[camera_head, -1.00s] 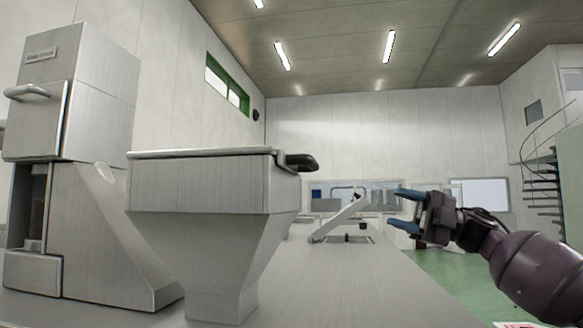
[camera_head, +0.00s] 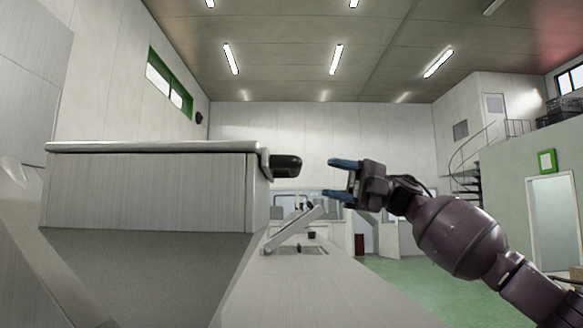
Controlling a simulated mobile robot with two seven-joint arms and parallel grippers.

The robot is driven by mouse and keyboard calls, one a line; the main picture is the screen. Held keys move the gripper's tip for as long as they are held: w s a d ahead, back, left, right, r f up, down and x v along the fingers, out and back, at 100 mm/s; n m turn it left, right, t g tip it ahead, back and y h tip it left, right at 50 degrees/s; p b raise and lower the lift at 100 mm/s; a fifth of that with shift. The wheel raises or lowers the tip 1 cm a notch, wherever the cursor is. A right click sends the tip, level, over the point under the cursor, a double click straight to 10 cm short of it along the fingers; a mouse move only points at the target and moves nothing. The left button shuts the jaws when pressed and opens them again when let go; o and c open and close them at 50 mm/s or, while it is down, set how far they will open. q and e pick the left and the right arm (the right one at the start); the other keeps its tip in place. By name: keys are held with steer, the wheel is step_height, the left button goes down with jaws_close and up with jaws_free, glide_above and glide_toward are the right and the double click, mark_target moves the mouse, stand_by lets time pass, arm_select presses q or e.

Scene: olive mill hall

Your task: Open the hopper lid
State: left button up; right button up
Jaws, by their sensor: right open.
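The steel hopper (camera_head: 150,190) stands large at the left, on the counter. Its thin lid (camera_head: 150,147) lies flat and closed across the top. A black lid handle (camera_head: 286,167) sticks out from the lid's right edge. My right gripper (camera_head: 335,179) is open and empty, with blue fingertips pointing left toward the handle. In the picture it is a little right of the handle, with a gap between them, at about the same height. My left gripper is not in view.
The steel counter (camera_head: 290,290) runs away behind the hopper. A slanted metal arm-like fixture (camera_head: 295,227) stands farther back on it. Green floor (camera_head: 400,275) lies open to the right. A steel machine (camera_head: 30,80) rises at the far left.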

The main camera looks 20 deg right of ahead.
mark_target(294, 174)
steer(key=p+x, duration=0.1)
steer(key=x, duration=0.7)
steer(key=shift+a, duration=0.4)
jaws_close()
